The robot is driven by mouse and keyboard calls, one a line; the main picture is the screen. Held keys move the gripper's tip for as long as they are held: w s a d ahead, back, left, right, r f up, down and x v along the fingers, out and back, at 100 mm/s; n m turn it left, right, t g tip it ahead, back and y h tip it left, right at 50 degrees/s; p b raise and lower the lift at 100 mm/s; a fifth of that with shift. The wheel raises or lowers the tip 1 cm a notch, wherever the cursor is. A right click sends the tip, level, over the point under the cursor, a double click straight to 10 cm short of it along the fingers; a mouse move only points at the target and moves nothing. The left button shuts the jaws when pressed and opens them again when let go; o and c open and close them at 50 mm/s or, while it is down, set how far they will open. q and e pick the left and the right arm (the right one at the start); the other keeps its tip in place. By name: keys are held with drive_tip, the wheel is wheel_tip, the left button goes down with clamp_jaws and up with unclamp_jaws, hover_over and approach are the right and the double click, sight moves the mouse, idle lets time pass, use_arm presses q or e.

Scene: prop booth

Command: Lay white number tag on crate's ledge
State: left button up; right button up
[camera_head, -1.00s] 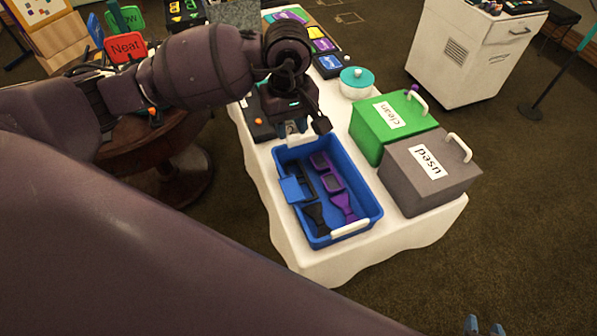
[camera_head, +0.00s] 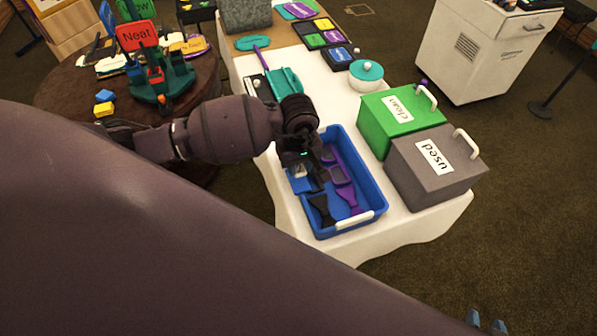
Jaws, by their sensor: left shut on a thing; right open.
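The blue crate (camera_head: 377,195) stands on the white-clothed table, with black and purple paddle-like props inside. Its small blue ledge (camera_head: 304,186) is at the left side, partly hidden by my gripper. My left gripper (camera_head: 303,169) is above the crate's left side, close to the ledge, and is shut on the white number tag (camera_head: 299,171). Only a small pale part of the tag shows. I cannot tell whether the tag touches the ledge. My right gripper (camera_head: 487,321) is open and empty at the bottom edge, far from the crate.
A green "clean" box (camera_head: 375,125) and a grey "used" box (camera_head: 410,178) stand right of the crate. A teal-lidded white pot (camera_head: 366,76) is behind them. A teal tray (camera_head: 287,83) lies behind the crate. A round table (camera_head: 70,92) with signs stands at left.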

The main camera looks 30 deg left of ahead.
sight(298, 180)
use_arm(q)
wheel_tip(298, 180, down, 3)
drive_tip(key=shift+f, duration=0.5)
use_arm(e)
drive_tip(key=shift+s+d+f, duration=0.15)
drive_tip(key=shift+s+f, duration=0.4)
drive_tip(key=shift+s, duration=0.05)
use_arm(q)
drive_tip(key=shift+s+f, duration=0.15)
drive_tip(key=shift+f, duration=0.05)
use_arm(e)
drive_tip(key=shift+f, duration=0.1)
